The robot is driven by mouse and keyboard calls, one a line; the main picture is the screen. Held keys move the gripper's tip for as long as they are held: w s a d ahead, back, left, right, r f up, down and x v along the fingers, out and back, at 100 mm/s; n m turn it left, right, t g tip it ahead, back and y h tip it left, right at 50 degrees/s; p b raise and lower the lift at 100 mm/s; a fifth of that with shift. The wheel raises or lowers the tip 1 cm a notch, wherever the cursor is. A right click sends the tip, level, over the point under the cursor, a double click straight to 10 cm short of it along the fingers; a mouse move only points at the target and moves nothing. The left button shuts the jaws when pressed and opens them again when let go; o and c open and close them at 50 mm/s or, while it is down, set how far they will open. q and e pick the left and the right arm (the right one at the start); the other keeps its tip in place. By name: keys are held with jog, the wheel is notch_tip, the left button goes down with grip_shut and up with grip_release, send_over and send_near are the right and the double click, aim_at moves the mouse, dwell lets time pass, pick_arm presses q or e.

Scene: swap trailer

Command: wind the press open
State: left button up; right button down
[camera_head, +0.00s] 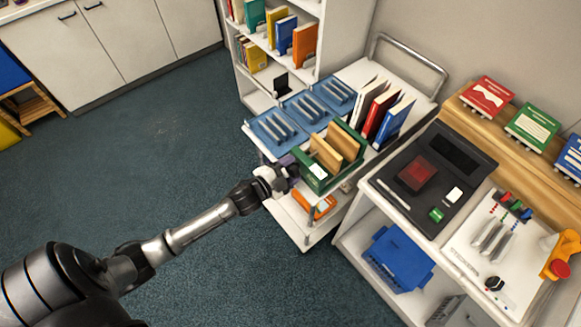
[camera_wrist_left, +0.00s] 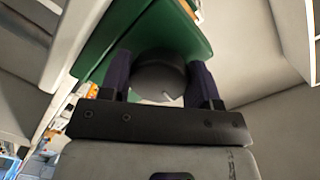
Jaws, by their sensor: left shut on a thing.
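The press (camera_head: 318,179) is a green frame with wooden boards in it, standing at the front edge of a white cart. My left gripper (camera_head: 290,172) reaches in from the left against the press's near-left end. In the left wrist view its two dark fingers are shut on a round grey knob (camera_wrist_left: 160,76), one finger on each side. The green press wall (camera_wrist_left: 110,45) is right behind the knob. How far the press is open is hard to tell, and the knob is hidden by my gripper in the head view. My right gripper is not in view.
The cart (camera_head: 352,72) also holds blue trays (camera_head: 277,130) and upright books (camera_head: 378,113) behind the press. An orange item (camera_head: 318,206) lies on its lower shelf. A counter with a black device (camera_head: 434,172) stands to the right. The blue-green floor on the left is clear.

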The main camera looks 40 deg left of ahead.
pick_arm(q)
jog(key=shift+f, duration=0.15)
dwell(0.4)
jog(key=o, duration=0.9)
jog(key=shift+s, duration=0.3)
jog(key=s+a+r+b, duration=0.1)
jog(key=s+a+b, duration=0.1)
jog(key=s, duration=1.1)
jog(key=shift+r+b, duration=0.25)
jog(key=shift+b, duration=0.3)
jog(key=shift+a, duration=0.1)
jog(key=shift+n, duration=0.3)
